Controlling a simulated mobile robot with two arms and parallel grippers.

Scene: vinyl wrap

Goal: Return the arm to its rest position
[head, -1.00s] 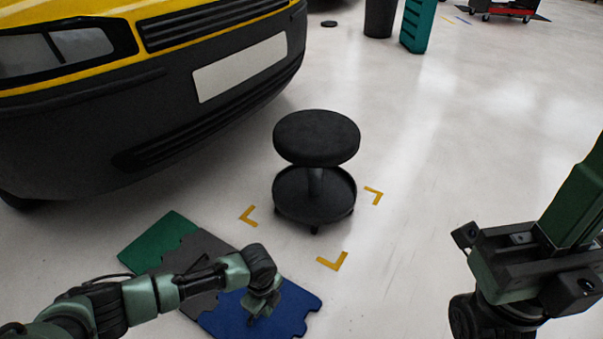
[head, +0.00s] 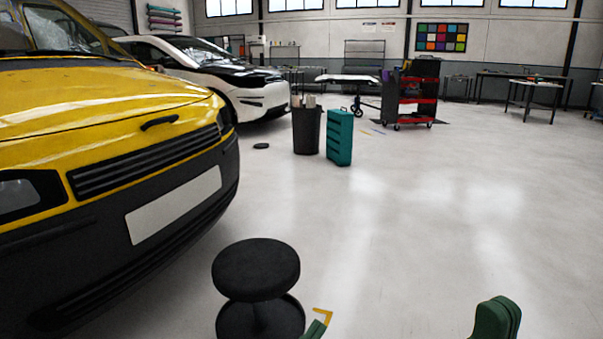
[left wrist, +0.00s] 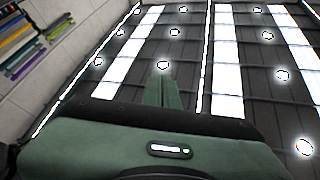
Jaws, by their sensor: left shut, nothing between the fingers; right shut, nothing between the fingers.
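My left gripper (head: 315,328) shows at the bottom edge of the head view as a small green tip, just right of the stool. In the left wrist view its two green fingers (left wrist: 163,88) are pressed together and empty, pointing toward the ceiling. My right gripper (head: 497,316) shows at the bottom right of the head view as rounded green fingers side by side, shut and empty. The rest of both arms is below the head view.
A black round stool (head: 256,270) stands close in front. A yellow van (head: 110,130) fills the left side. Further back are a dark bin (head: 306,132), a teal case (head: 339,138) and a red and black trolley (head: 409,100). The floor at right is clear.

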